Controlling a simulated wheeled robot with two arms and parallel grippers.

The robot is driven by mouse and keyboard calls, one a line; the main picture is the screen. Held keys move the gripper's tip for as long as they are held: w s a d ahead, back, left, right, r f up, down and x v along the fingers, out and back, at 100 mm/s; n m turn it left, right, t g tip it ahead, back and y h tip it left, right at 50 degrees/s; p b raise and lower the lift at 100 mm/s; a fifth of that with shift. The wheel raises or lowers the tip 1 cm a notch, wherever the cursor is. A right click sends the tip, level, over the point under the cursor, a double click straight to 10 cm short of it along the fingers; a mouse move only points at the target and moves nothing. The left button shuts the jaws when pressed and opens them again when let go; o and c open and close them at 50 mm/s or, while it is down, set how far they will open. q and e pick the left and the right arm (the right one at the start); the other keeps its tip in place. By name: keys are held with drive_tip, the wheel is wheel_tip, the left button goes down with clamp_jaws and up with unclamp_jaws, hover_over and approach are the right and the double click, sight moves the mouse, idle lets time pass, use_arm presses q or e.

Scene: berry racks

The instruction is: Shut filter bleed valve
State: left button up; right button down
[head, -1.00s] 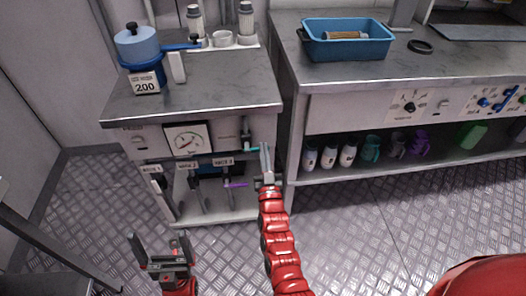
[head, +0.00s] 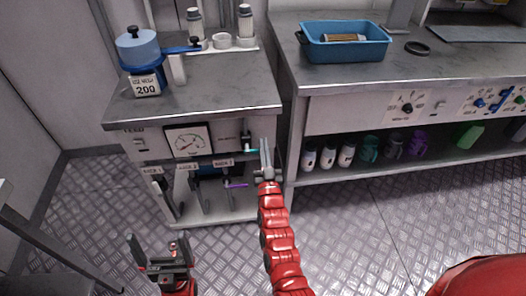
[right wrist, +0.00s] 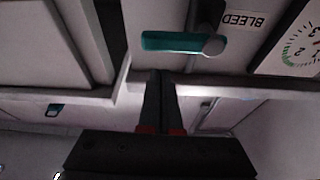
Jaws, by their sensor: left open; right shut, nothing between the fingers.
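The bleed valve is on the front panel of the left cabinet, right of a round gauge. Its teal lever (head: 253,151) lies roughly level in the head view. In the right wrist view the teal lever (right wrist: 172,42) runs sideways from a grey pivot beside an upside-down BLEED label (right wrist: 245,19). My right gripper (head: 266,143) is shut and empty, just right of the lever's end. In the right wrist view its fingertips (right wrist: 163,73) are below the lever in the picture, with a gap between. My left gripper (head: 154,242) is open and empty, low over the floor at left.
The gauge (head: 187,141) sits left of the valve. Rack levers, one with a purple handle (head: 236,185), hang below. The cabinet top (head: 215,80) overhangs the panel. The right bench (head: 292,150) stands close beside the right gripper. Floor in front is open.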

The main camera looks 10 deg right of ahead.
drive_tip(key=r+v, duration=0.1)
drive_tip(key=v, duration=0.8)
drive_tip(key=shift+s+p, duration=0.3)
drive_tip(key=shift+s, duration=0.2)
drive_tip(key=shift+d, duration=0.1)
